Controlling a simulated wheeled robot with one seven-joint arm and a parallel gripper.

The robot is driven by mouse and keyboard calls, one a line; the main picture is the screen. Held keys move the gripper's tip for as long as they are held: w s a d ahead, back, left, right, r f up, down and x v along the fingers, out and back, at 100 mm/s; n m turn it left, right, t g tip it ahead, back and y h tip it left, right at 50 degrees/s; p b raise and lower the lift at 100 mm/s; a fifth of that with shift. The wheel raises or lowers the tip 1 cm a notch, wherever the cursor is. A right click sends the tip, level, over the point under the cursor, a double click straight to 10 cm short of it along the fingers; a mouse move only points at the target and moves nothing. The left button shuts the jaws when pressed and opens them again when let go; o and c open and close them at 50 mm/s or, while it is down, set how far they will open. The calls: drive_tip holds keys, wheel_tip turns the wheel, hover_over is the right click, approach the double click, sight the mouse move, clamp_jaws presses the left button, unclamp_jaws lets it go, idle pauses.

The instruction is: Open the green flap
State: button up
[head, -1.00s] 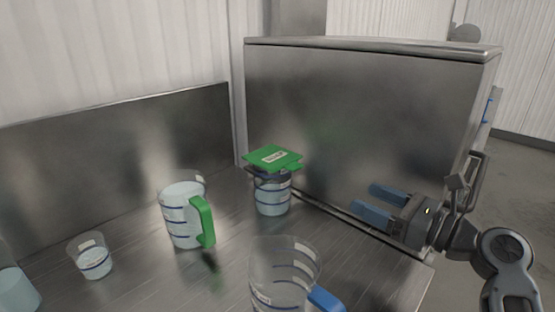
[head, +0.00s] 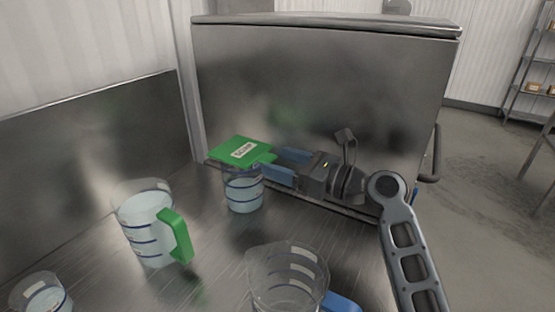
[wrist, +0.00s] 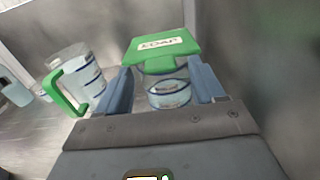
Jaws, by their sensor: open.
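The green flap (head: 238,151) is a flat square lid with a white label. It lies across the top of a clear container (head: 244,195) with blue bands. A green tab sticks out from the flap toward my gripper. My gripper (head: 273,168) is open, with its blue fingers at the tab side of the flap. In the wrist view the flap (wrist: 163,44) lies beyond the fingertips, and its tab sits between the two fingers (wrist: 158,82). I cannot tell whether either finger touches the tab or container.
A clear jug with a green handle (head: 178,236) stands to the left of the container. A jug with a blue handle (head: 340,303) stands in front. A small cup (head: 40,295) is at the lower left. A metal wall (head: 320,95) rises close behind my gripper.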

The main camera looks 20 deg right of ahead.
drive_tip(key=shift+w+a, duration=0.45)
drive_tip(key=shift+w, duration=0.15)
clamp_jaws()
idle(0.3)
